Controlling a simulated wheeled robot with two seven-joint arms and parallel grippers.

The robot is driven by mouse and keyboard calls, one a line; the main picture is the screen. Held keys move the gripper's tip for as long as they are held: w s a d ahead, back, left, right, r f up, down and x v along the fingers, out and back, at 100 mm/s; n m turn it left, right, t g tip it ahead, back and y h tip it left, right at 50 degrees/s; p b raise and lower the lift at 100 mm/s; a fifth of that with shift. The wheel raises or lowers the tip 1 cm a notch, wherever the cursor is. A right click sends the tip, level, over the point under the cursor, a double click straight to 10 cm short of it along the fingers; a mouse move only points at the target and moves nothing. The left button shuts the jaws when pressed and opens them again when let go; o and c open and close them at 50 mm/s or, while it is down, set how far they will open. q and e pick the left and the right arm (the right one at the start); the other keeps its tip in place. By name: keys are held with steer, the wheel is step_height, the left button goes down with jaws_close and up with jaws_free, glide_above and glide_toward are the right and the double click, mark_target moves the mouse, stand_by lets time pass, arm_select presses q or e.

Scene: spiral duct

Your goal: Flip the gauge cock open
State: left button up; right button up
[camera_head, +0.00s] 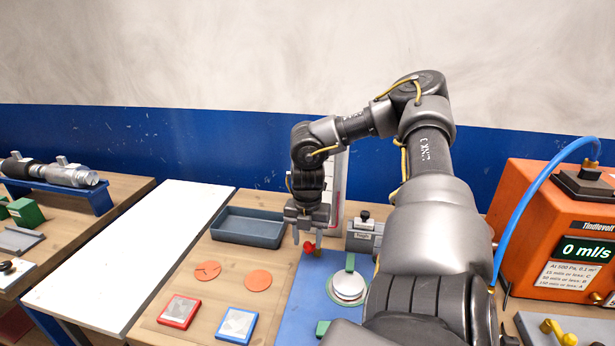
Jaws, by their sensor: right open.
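A small red handle (308,247), which looks like the gauge cock, shows at the back of the blue mat. My right gripper (307,240) points down over it with its fingers apart, one on each side of the red handle in the picture. I cannot tell whether a finger touches it. A pale upright gauge board (340,185) stands behind and is partly hidden by my right arm. The body of the cock is too small and covered to make out. My left gripper is not in view.
A blue-grey tray (250,241) lies left of the gripper. Orange discs (258,280), a red-framed pad (179,311) and a blue-framed pad (238,325) lie nearby. A silver round part (349,287) sits on the blue mat (300,300). An orange machine (535,215) reading 0 ml/s stands right.

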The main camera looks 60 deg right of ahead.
steer(key=shift+f, duration=0.25)
jaws_close()
steer(key=shift+s+a+n+b, duration=0.1)
steer(key=shift+s+n+b, duration=0.15)
steer(key=shift+n+b, duration=0.45)
steer(key=shift+s+n+b, duration=0.2)
steer(key=shift+n+b, duration=0.2)
steer(key=shift+n, duration=0.5)
steer(key=shift+s+n+b, duration=0.35)
steer(key=shift+n+b, duration=0.1)
steer(key=shift+n, duration=0.65)
steer(key=shift+s+n+b, duration=0.3)
steer(key=shift+n, duration=0.7)
steer(key=shift+r, duration=0.1)
